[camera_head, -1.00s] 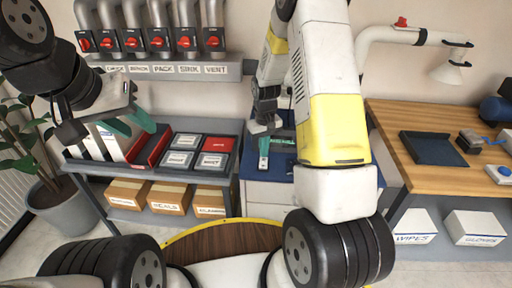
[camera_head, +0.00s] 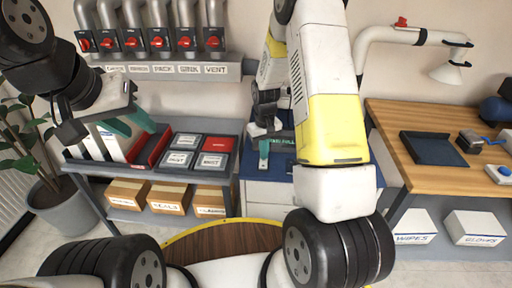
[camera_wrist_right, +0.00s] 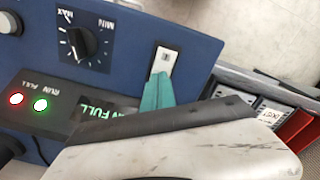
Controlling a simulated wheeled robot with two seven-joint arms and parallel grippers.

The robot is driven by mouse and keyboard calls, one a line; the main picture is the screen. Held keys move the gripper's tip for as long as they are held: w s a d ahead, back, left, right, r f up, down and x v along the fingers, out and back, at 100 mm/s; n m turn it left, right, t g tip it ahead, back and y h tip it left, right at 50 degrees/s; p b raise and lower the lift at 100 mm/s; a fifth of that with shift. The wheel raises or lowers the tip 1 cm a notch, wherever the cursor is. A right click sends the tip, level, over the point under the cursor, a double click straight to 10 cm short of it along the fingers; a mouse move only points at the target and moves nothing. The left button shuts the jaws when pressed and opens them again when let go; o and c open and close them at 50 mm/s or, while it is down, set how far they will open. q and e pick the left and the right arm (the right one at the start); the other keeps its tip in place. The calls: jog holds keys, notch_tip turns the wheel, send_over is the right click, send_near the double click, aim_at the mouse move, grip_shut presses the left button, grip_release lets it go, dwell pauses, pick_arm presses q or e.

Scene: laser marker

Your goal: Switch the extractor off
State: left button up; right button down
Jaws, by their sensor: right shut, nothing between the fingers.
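The extractor is a blue-fronted unit (camera_head: 284,162) on a white cabinet, partly hidden by my right arm. In the right wrist view its blue panel (camera_wrist_right: 205,45) carries a white rocker switch (camera_wrist_right: 164,62), a black MIN–MAX knob (camera_wrist_right: 78,42), a lit red lamp (camera_wrist_right: 16,99) and a lit green lamp (camera_wrist_right: 40,104). A green display (camera_wrist_right: 108,112) shows "FULL", partly hidden. My right gripper (camera_wrist_right: 158,84) is shut and empty, its teal tips at the lower edge of the switch; contact is unclear. It also shows in the head view (camera_head: 264,158). My left gripper (camera_head: 140,132) is open and empty.
A grey shelf (camera_head: 222,142) with labelled trays and boxes stands left of the extractor. Pipes with red-handled valves (camera_head: 157,42) hang above it. A wooden bench (camera_head: 400,112) with a dark tray (camera_head: 432,148) is at the right, below a white extraction arm (camera_head: 378,42).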

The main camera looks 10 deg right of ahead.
jog(key=shift+f, duration=0.35)
jog(key=shift+r, duration=3.55)
